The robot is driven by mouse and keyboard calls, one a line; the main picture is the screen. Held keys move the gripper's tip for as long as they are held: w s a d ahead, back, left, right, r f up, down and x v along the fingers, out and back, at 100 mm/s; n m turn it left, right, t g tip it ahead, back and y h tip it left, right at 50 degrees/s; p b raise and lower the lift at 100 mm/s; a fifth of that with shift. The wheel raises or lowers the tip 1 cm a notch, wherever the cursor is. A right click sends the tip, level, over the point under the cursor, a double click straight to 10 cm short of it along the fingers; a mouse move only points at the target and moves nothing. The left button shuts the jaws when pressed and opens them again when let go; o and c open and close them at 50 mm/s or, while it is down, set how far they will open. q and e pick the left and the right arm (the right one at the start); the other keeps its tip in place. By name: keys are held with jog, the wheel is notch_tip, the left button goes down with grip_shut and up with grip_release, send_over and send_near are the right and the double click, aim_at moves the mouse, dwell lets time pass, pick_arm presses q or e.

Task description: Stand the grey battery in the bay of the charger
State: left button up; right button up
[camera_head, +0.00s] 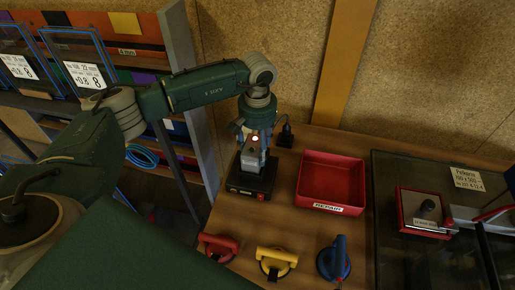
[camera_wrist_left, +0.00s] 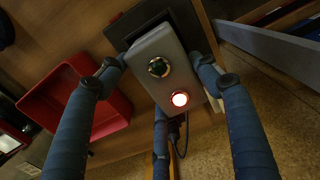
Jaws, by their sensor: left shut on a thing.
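The grey battery (camera_head: 251,158) is upright at the charger (camera_head: 251,184), a black box on the wooden bench with a red light on its front. My left gripper (camera_head: 254,147) comes from above and is shut on the battery. In the left wrist view, blue fingers flank the grey battery (camera_wrist_left: 168,62), whose top has a dark round knob and a glowing red-white light. The dark charger (camera_wrist_left: 138,18) shows behind its far end. I cannot tell whether the battery's foot is inside the bay or just above it. My right gripper is not in view.
A red tray (camera_head: 331,181) stands right of the charger. Red (camera_head: 217,247), yellow (camera_head: 276,262) and blue (camera_head: 333,260) suction lifters lie along the front. A black plug (camera_head: 285,134) is behind. A shelf rack (camera_head: 190,90) rises at left. A dark glass-topped area is at right.

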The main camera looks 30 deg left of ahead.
pick_arm(q)
jog(key=shift+w+f, duration=0.1)
jog(key=shift+f, duration=0.85)
jog(key=o, duration=1.3)
jog(key=shift+f, duration=0.2)
jog(key=o, duration=0.5)
jog(key=shift+r, duration=0.1)
jog(key=shift+c, duration=0.2)
jog(key=shift+r, duration=0.1)
